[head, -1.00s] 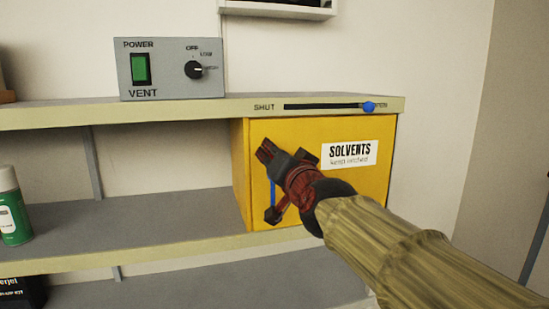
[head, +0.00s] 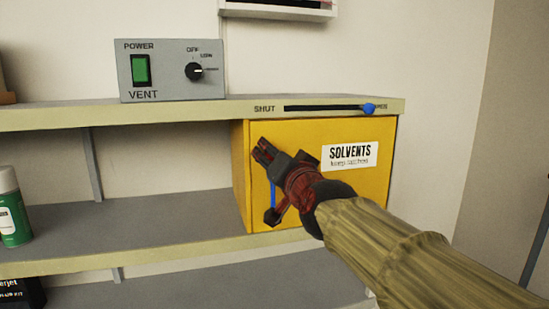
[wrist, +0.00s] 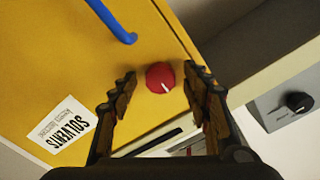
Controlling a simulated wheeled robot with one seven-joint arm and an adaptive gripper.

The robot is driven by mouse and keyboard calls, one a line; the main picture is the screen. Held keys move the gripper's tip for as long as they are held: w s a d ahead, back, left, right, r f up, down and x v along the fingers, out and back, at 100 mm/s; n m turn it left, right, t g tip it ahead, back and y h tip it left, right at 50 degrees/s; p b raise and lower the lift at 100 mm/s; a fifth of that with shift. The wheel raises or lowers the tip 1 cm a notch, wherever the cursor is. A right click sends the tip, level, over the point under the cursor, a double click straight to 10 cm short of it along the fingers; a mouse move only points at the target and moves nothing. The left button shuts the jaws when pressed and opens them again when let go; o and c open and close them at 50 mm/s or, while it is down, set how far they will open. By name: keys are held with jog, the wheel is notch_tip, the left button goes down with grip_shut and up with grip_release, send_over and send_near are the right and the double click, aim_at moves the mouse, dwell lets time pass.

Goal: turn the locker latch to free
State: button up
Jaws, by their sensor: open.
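The yellow locker (head: 310,210), labelled SOLVENTS, stands on the shelf with its front closed. Its round red latch knob (wrist: 160,77) has a white pointer mark and shows in the wrist view. My gripper (wrist: 161,76) is open, with one finger on each side of the knob; I cannot tell whether they touch it. In the head view my gripper (head: 262,150) is at the upper left of the locker front and hides the knob. The blue door handle (head: 272,190) is partly hidden below the gripper and also shows in the wrist view (wrist: 108,20).
A slider (head: 368,108) with a blue knob sits on the shelf edge above the locker, at its right end. A grey vent box (head: 170,85) with a green switch and a black dial stands on the shelf. A green-white can (head: 12,215) is at far left.

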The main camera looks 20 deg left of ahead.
jog(key=shift+s, duration=0.1)
jog(key=v, duration=1.2)
jog(key=shift+f, duration=0.1)
